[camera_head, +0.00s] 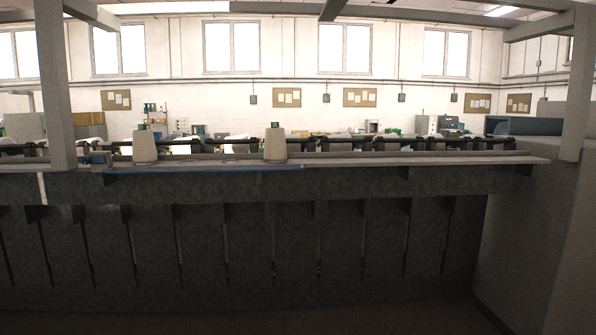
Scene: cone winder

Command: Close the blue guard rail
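A long thin blue rail (205,171) runs along the front edge of the winder's top ledge, left of the middle. It lies nearly level, and its left end sits near a small blue block (98,159) beside the left post. I cannot tell how the rail is hinged. Neither of my grippers shows in the head view.
Two pale cones (146,147) and (275,144) stand upright on the ledge behind the rail. Grey posts (55,90) and (577,90) rise at both sides. The dark machine front (250,245) stands below the ledge, with bare floor (300,322) before it.

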